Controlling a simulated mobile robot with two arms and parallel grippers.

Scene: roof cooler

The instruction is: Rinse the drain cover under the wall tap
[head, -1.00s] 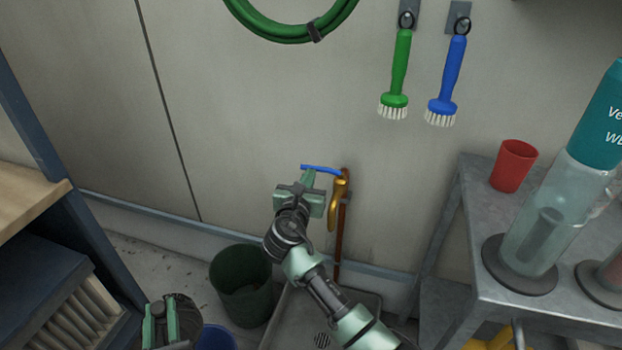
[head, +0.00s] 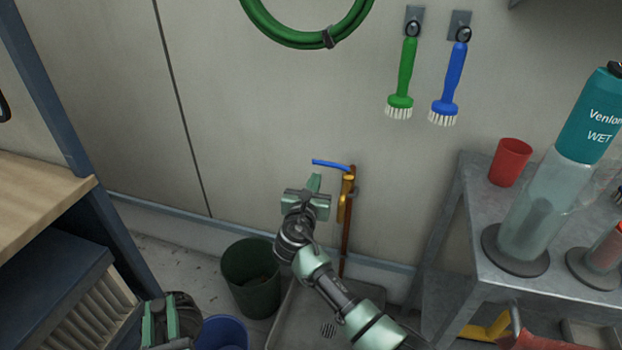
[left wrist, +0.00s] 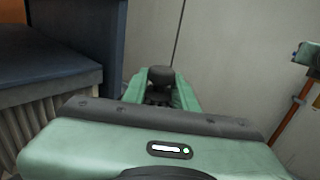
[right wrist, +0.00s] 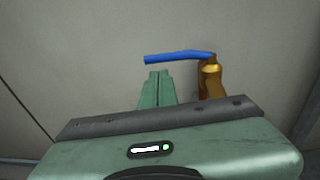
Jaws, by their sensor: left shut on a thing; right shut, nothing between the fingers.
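The wall tap (head: 347,190) is brass on a copper pipe, with a blue lever (head: 331,165) pointing left; both also show in the right wrist view. No water stream is visible. My right gripper (head: 315,184) is shut and empty, its tips just below the lever and left of the tap body. My left gripper (head: 165,318), low at the left, is shut on a dark round thing (left wrist: 160,74), seemingly the drain cover. The fingers hide part of it. It is well left of the tap.
Below the tap is a grey floor basin (head: 290,325) with a slotted drain (head: 328,330). A dark green bucket (head: 250,285) and a blue bucket (head: 222,333) stand left of it. A metal table (head: 470,215) is at right, a blue-framed shelf (head: 110,235) at left.

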